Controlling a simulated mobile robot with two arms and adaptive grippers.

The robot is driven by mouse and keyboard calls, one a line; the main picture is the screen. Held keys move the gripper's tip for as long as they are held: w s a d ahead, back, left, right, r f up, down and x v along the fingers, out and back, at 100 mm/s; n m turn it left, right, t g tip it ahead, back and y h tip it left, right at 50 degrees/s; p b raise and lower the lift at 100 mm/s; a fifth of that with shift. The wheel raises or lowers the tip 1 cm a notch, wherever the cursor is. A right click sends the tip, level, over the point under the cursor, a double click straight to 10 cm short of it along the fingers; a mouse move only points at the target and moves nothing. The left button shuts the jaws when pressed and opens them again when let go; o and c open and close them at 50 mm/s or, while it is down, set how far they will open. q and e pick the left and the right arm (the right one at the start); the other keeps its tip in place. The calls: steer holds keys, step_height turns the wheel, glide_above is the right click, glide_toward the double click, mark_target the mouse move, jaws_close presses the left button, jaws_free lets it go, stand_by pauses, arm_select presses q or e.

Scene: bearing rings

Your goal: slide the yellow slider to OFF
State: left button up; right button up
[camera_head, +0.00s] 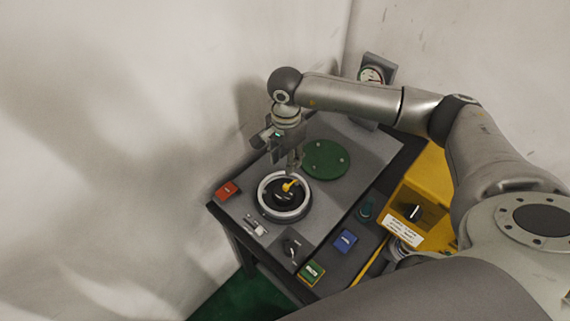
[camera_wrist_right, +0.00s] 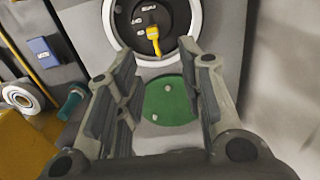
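The yellow slider (camera_head: 289,186) is a small yellow piece on a black round face inside a pale ring (camera_head: 264,201) on the grey panel. In the right wrist view the yellow slider (camera_wrist_right: 153,33) stands just beyond my fingertips, with small pale labels on the black face (camera_wrist_right: 166,14), too small to read. My right gripper (camera_head: 295,160) is above the panel, close to the slider in the picture and partly beside it. In the right wrist view my right gripper (camera_wrist_right: 161,62) has its fingers spread with nothing between them. My left gripper is not in view.
A green disc (camera_head: 326,159) lies behind the ring. A yellow box (camera_head: 432,168) stands at right.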

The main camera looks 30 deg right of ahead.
mark_target(286, 185)
steer(key=s+f, duration=0.1)
steer(key=s+a+f+p, duration=0.1)
steer(key=f, duration=0.1)
steer(key=shift+f+p, duration=0.15)
steer(key=shift+p, duration=0.15)
steer(key=f, duration=0.2)
steer(key=f+p, duration=0.1)
steer(key=f, duration=0.1)
steer(key=w+f, duration=0.1)
steer(key=shift+d+f, duration=0.25)
steer(key=shift+f, duration=0.15)
steer(key=shift+s+a+f, duration=0.1)
steer(key=shift+s+f, duration=0.05)
steer(key=shift+f, duration=0.15)
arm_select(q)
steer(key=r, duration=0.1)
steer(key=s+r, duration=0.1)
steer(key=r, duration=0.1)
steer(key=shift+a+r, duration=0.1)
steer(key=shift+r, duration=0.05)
arm_select(e)
steer(key=shift+f, duration=0.1)
